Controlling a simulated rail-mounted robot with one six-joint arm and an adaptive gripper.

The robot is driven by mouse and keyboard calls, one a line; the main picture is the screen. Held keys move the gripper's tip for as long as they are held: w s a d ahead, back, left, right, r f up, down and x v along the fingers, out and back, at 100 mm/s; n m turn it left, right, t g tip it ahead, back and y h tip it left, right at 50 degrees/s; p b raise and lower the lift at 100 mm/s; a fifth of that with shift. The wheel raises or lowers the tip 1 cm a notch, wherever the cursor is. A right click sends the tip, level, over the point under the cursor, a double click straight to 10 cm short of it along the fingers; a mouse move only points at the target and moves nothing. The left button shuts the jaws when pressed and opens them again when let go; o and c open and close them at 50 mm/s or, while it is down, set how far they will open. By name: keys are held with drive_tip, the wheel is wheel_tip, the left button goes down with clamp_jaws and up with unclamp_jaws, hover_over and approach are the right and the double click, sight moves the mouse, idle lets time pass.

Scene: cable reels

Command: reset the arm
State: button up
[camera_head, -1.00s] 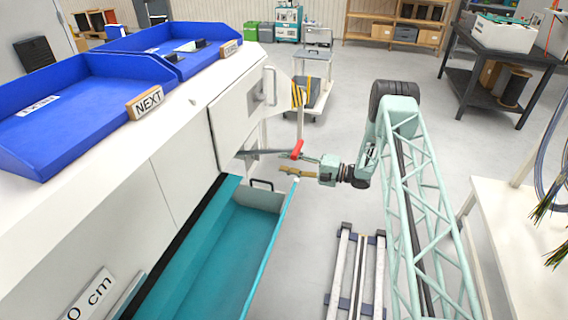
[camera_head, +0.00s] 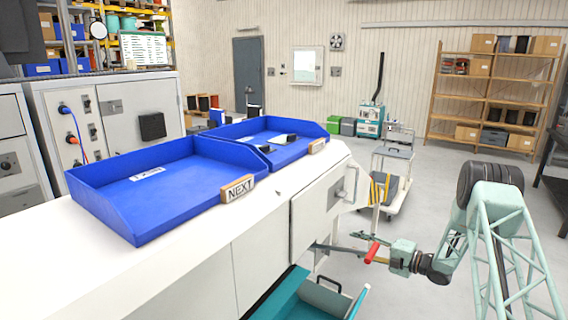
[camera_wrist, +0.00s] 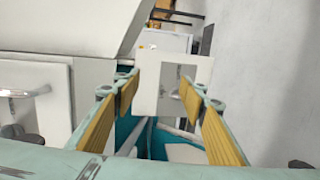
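My gripper (camera_head: 362,246) is at the right end of the white counter in the head view, beside an open teal drawer (camera_head: 292,297). In the wrist view its two tan-padded fingers (camera_wrist: 160,90) are spread wide with nothing held between them. A red handle (camera_head: 372,253) on a grey lever overlaps the fingers in the head view. I cannot tell if they touch, and no red shows in the wrist view. A white panel with a metal handle (camera_wrist: 174,82) lies beyond the fingertips in the wrist view. My arm stands to the right of the counter.
Two blue trays sit on the white counter (camera_head: 180,262), the nearer one (camera_head: 108,181) beside a NEXT sign (camera_head: 238,189). A cart (camera_head: 392,180) stands behind the gripper. Wooden shelves (camera_head: 487,97) line the back wall. Open floor (camera_head: 440,190) lies between the cart and shelves.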

drive_tip(key=w+d+r+m+t+h, duration=0.1)
drive_tip(key=w+r+m+h, duration=0.25)
drive_tip(key=r, duration=0.85)
drive_tip(key=w+d+r+m+t+h, duration=0.1)
drive_tip(key=w+d+r+m+h, duration=0.2)
drive_tip(key=r, duration=0.8)
drive_tip(key=s+r+m+g+h, duration=0.1)
drive_tip(key=s+r+m+h, duration=0.7)
drive_tip(key=s+r, duration=1)
drive_tip(key=s+a+r+m+g, duration=0.2)
drive_tip(key=s+r+m, duration=0.15)
drive_tip(key=s, duration=0.95)
drive_tip(key=s+a+r+m+g, duration=0.2)
drive_tip(key=s+r+m, duration=0.15)
drive_tip(key=s, duration=0.95)
drive_tip(key=s+a+f+m+g, duration=0.1)
drive_tip(key=s+a+f+m, duration=0.1)
drive_tip(key=s, duration=1)
drive_tip(key=s+a+f+m+g+y, duration=0.1)
drive_tip(key=s+a, duration=0.4)
drive_tip(key=s, duration=0.7)
drive_tip(key=s+a+f+m+g+y, duration=0.1)
drive_tip(key=s+a+f+m, duration=0.1)
drive_tip(key=s, duration=1)
drive_tip(key=shift+s+a+f+m+g+p, duration=0.3)
drive_tip(key=shift+a+m+g, duration=0.1)
drive_tip(key=shift+a+m, duration=0.25)
